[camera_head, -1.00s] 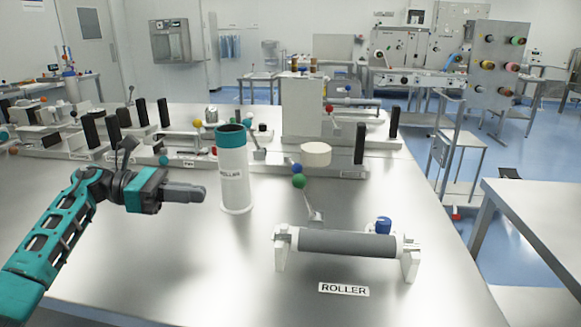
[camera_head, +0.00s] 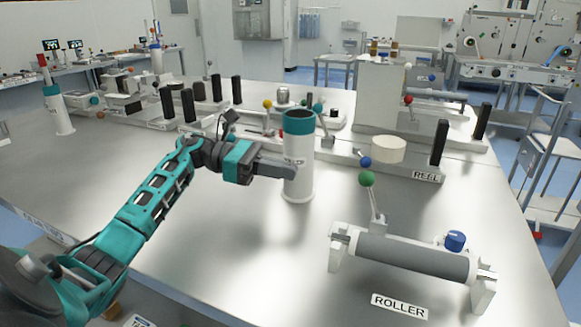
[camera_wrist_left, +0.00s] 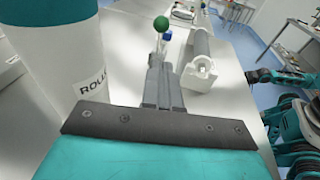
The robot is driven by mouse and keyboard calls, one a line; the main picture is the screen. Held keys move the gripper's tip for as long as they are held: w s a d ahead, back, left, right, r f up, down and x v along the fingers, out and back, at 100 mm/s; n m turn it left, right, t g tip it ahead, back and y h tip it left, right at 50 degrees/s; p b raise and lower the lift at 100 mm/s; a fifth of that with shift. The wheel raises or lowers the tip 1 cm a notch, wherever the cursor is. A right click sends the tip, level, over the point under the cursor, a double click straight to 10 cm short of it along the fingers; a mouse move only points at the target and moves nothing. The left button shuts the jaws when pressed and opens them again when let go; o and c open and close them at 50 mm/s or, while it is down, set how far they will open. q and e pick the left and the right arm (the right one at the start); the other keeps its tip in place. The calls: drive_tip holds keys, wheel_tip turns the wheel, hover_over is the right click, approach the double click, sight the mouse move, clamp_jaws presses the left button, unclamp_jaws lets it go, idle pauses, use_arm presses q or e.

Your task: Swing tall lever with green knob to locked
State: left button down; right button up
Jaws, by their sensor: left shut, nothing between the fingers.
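The lever with the green knob (camera_head: 367,179) rises from the left end of the grey roller (camera_head: 415,256) and stands nearly upright. In the left wrist view the green knob (camera_wrist_left: 161,24) shows just beyond my fingertips, with its rod partly hidden behind them. My left gripper (camera_head: 291,173) is shut and empty, level, pointing right. In the head view it overlaps the white cylinder with the teal top (camera_head: 299,122) and lies left of the knob, apart from it. Its closed fingers (camera_wrist_left: 163,80) also show in the left wrist view. My right arm shows at that view's right edge; its jaws are unclear.
A blue knob (camera_head: 365,162) shows just behind the green one, near a cream disc (camera_head: 389,149). A blue cap (camera_head: 455,240) sits behind the roller's right end. A ROLLER label (camera_head: 399,306) lies in front. The metal table is clear at front centre.

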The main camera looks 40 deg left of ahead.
use_arm(q)
drive_tip(key=p, duration=0.2)
approach(371, 198)
wheel_tip(371, 198, up, 2)
drive_tip(key=w+d, duration=0.2)
drive_tip(key=shift+w+d+r, duration=0.15)
drive_tip(key=shift+d+r, duration=0.05)
drive_tip(key=shift+d, duration=0.3)
use_arm(e)
drive_tip(key=shift+s+d+r+h, duration=0.15)
drive_tip(key=shift+d+r+h, duration=0.15)
drive_tip(key=shift+d+r, duration=0.3)
drive_tip(key=shift+a, duration=0.1)
use_arm(q)
drive_tip(key=shift+d+r+y+p, duration=0.25)
drive_tip(key=shift+y+p, duration=0.05)
use_arm(e)
drive_tip(key=shift+r, duration=0.3)
